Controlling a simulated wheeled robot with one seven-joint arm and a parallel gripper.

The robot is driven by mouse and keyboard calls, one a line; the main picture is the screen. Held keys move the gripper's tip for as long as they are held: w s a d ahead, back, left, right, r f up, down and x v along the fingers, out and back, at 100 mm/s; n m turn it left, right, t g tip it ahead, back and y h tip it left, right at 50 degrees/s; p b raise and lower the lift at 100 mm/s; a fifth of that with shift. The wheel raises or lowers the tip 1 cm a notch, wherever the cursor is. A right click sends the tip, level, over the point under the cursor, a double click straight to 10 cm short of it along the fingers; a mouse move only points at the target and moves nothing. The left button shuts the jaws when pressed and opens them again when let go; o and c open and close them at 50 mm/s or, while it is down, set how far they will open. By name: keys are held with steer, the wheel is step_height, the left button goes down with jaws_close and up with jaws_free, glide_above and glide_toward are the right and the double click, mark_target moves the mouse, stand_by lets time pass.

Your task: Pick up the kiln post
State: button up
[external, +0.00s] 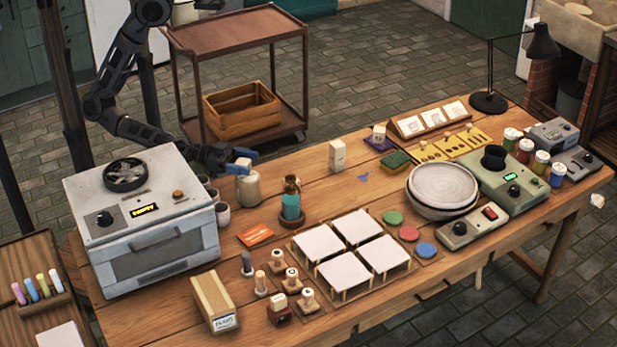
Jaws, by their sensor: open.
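A cream upright block (337,156), which looks like the kiln post, stands on the far middle part of the wooden table (300,190). It has small dark marks near its top. My gripper (246,162) has blue fingertips and is over the far left part of the table, to the left of the block and clearly apart from it. It is open, and I see nothing held in it. A cream jar (248,188) stands just below the fingertips in the picture; I cannot tell whether they touch it.
A grey kiln-like box (150,225) stands at left. Bare wood surrounds the cream block.

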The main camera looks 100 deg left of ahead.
steer(key=shift+w, duration=0.6)
steer(key=shift+c, duration=0.4)
steer(key=c, duration=1.1)
steer(key=shift+r, duration=0.1)
